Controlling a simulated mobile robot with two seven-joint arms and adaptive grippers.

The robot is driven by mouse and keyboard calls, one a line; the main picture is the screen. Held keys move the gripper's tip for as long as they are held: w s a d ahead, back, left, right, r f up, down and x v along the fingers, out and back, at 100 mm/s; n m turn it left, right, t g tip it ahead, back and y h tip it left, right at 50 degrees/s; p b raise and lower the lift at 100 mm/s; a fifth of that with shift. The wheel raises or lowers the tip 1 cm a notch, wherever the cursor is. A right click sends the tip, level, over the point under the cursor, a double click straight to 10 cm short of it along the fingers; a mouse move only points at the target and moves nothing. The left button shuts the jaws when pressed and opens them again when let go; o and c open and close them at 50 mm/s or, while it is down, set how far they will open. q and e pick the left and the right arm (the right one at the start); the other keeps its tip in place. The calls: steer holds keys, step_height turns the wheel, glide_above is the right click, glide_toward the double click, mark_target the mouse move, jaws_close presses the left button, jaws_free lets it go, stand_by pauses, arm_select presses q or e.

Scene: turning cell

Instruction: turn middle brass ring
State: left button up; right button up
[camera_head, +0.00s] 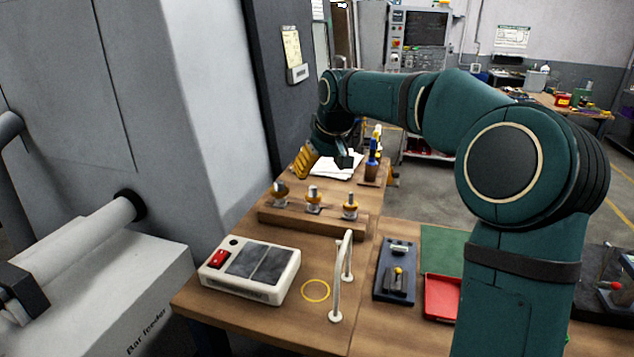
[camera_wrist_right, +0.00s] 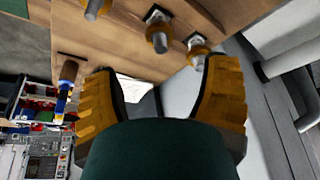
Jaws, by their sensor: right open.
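Three brass rings stand on silver posts along a wooden block (camera_head: 330,226). The middle brass ring (camera_head: 313,207) sits between the left ring (camera_head: 278,190) and the right ring (camera_head: 350,210). My right gripper (camera_head: 308,162) is behind and above the row, apart from the rings. In the right wrist view, my right gripper (camera_wrist_right: 160,98) has its two yellow fingers spread with nothing between them. The middle ring (camera_wrist_right: 158,38) shows there beyond the fingertips, near the top. My left gripper is not in view.
A red tray (camera_head: 442,297) is at right. A grey machine borders the left.

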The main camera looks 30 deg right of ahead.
steer(key=shift+v, duration=1.55)
